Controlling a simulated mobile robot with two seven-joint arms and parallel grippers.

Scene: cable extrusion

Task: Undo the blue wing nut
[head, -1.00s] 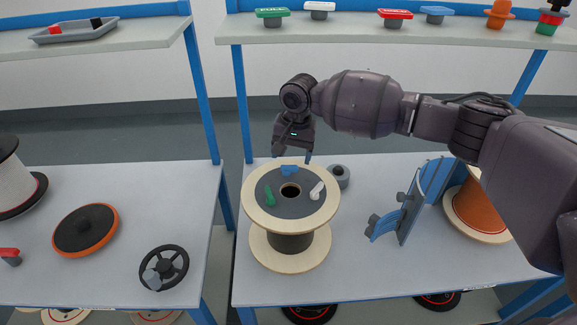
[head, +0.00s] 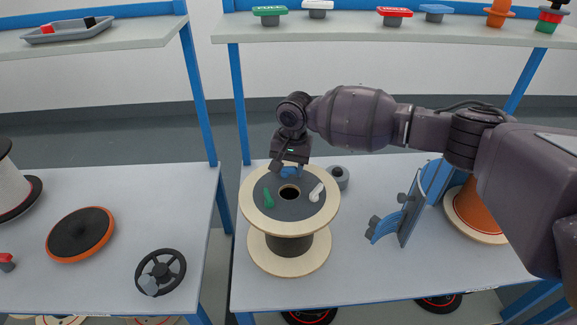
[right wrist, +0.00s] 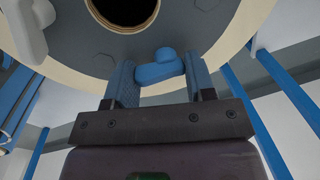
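The blue wing nut (head: 290,172) sits on the dark grey top disc of a wooden spool (head: 251,208), near the disc's far edge. My right gripper (head: 288,168) is over it from the far side. In the right wrist view the blue wing nut (right wrist: 158,68) lies between the two blue fingers of my right gripper (right wrist: 160,76), which stand apart on either side of it. The fingers are very close to its ends; whether they touch it I cannot tell. My left gripper does not show.
A green wing nut (head: 268,197) and a white one (head: 317,192) are on the same disc, around the centre hole. A grey ring part (head: 339,177) stands just behind the spool. A blue and grey bracket (head: 405,220) stands to the right. The table front is clear.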

